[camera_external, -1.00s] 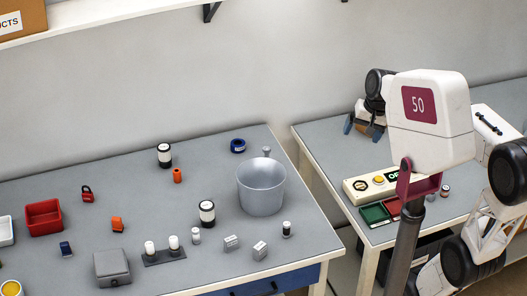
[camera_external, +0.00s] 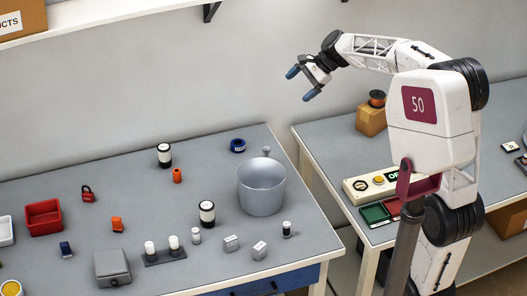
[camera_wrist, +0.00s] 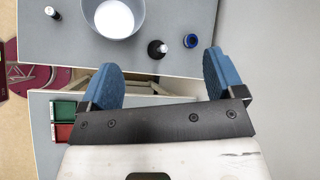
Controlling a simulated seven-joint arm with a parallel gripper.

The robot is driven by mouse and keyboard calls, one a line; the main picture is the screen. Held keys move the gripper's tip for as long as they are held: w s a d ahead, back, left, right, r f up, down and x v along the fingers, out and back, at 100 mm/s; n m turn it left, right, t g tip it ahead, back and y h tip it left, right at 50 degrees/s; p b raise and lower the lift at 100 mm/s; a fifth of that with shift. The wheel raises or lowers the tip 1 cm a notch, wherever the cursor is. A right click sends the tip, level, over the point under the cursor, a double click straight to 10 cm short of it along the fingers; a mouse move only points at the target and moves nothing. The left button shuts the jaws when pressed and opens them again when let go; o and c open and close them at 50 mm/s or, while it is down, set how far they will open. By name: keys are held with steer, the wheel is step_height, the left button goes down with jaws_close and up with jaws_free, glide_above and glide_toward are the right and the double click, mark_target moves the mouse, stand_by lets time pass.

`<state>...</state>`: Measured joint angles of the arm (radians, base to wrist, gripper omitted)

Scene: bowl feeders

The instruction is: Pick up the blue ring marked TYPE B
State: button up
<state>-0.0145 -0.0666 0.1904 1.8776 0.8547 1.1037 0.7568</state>
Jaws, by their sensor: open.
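The blue ring (camera_external: 238,150) lies on the left table near its back edge, behind and left of the metal bowl. A small pale label shows on it, but its lettering is too small to read. In the wrist view the ring (camera_wrist: 191,47) is beyond the fingertips, nearer the right finger. My gripper (camera_external: 301,84) is raised in the air, right of the ring and well above it. Its two blue fingers are wide apart, with nothing held between them in the wrist view (camera_wrist: 160,78).
The large metal bowl (camera_external: 260,192) stands close to the ring, with a small knobbed post (camera_external: 266,152) behind it. A black-and-white canister (camera_external: 164,155) and an orange cylinder (camera_external: 177,175) stand left of the ring. A gap separates the left table from the right table (camera_external: 330,150).

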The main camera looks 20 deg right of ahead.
steer(key=w+a+f+m+t+y, duration=0.1)
steer(key=w+a+f+m+y, duration=0.15)
steer(key=w, duration=0.55)
steer(key=w+a+f+m+y, duration=0.1)
steer(key=w+m, duration=0.2)
steer(key=w, duration=0.5)
steer(key=w+a+f+m+t+y, duration=0.1)
steer(key=w+a+f+m, duration=0.15)
steer(key=w, duration=0.45)
glide_toward(241, 143)
steer(key=shift+w+x, duration=0.2)
steer(key=shift+x, duration=1.05)
steer(key=shift+w+a+f+g, duration=0.15)
steer(key=shift+a+f, duration=0.05)
steer(key=shift+a, duration=0.35)
steer(key=shift+w+a+f+g, duration=0.15)
steer(key=shift+a+f, duration=0.05)
steer(key=shift+a, duration=0.35)
steer(key=shift+x, duration=2.6)
